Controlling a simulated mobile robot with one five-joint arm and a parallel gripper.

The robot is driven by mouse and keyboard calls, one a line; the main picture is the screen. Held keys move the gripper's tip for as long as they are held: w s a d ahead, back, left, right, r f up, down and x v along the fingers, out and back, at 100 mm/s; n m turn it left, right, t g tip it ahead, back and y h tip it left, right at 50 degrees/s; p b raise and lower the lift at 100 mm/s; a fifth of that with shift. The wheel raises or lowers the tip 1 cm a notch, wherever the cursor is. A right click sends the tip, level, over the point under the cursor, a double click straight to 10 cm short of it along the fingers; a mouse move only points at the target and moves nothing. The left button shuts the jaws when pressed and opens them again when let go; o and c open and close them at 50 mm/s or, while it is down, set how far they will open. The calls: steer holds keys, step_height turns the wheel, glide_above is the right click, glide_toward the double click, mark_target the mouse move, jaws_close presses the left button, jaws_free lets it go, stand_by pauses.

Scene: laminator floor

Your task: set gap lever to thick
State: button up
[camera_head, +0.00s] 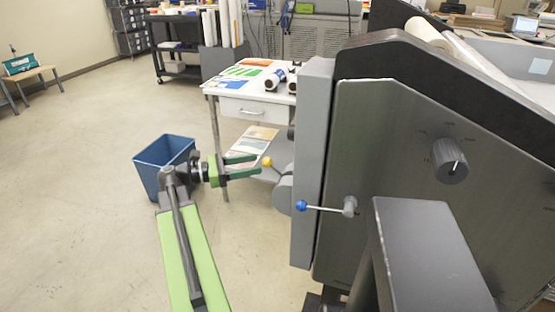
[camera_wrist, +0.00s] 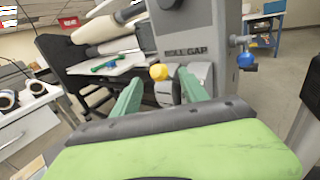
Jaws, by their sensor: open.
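The laminator (camera_head: 400,130) fills the right of the head view. A lever with a yellow knob (camera_head: 267,161) sticks out beside its grey end panel. In the wrist view the yellow knob (camera_wrist: 158,72) is below a "ROLL GAP" label (camera_wrist: 187,53), next to a rounded grey housing (camera_wrist: 200,76). My gripper (camera_head: 257,165) is open, its two green fingers pointing at the knob. In the wrist view the knob appears between the fingertips (camera_wrist: 160,82), seemingly just beyond them. I cannot tell whether they touch it. Any thick or thin marking is not readable.
A second lever with a blue knob (camera_head: 301,205) and a grey dial (camera_head: 450,160) are on the laminator's side panel; the blue knob also shows in the wrist view (camera_wrist: 246,59). A blue bin (camera_head: 163,155) and a white worktable (camera_head: 245,95) stand behind my arm.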

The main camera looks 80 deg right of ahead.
mark_target(281, 175)
steer(key=x, duration=0.8)
steer(key=shift+s, duration=0.35)
steer(key=shift+d, duration=0.1)
jaws_close()
steer(key=shift+f, duration=0.1)
stand_by(0.7)
